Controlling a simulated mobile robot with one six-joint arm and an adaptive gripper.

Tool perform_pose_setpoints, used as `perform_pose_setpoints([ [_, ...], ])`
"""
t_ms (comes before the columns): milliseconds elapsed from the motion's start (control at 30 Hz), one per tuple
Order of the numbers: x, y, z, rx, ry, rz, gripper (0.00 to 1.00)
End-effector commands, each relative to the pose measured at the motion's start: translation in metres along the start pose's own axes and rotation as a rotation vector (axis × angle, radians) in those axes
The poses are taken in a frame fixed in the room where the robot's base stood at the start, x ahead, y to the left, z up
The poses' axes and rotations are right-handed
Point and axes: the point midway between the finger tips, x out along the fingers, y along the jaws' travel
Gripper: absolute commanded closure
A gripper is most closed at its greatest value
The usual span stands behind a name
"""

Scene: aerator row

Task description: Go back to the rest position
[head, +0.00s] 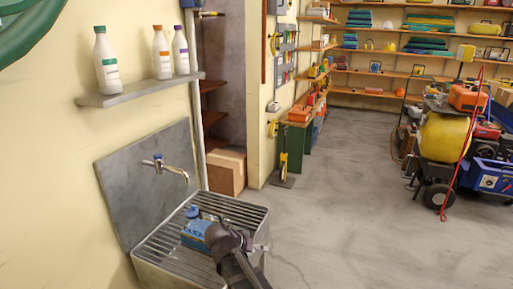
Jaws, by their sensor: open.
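My gripper (216,232) is at the lower middle of the head view, low over the slatted top of the sink (165,250).
A tap (165,167) sticks out from the grey backplate above the sink. Several bottles (162,52) stand on a wall shelf (140,90). A cardboard box (226,170) stands behind. Machines with a yellow drum (443,137) are at right. The middle floor is clear.

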Motion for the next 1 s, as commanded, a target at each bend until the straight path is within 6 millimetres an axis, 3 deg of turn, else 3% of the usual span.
perform_pose_setpoints([
  [267, 0.031, 0.032, 0.017, -0.054, -0.135, -0.046, 0.37],
  [600, 0.072, 0.084, 0.052, -0.148, -0.356, -0.204, 0.37],
  [1000, 0.094, 0.13, 0.087, -0.219, -0.507, -0.451, 0.37],
])
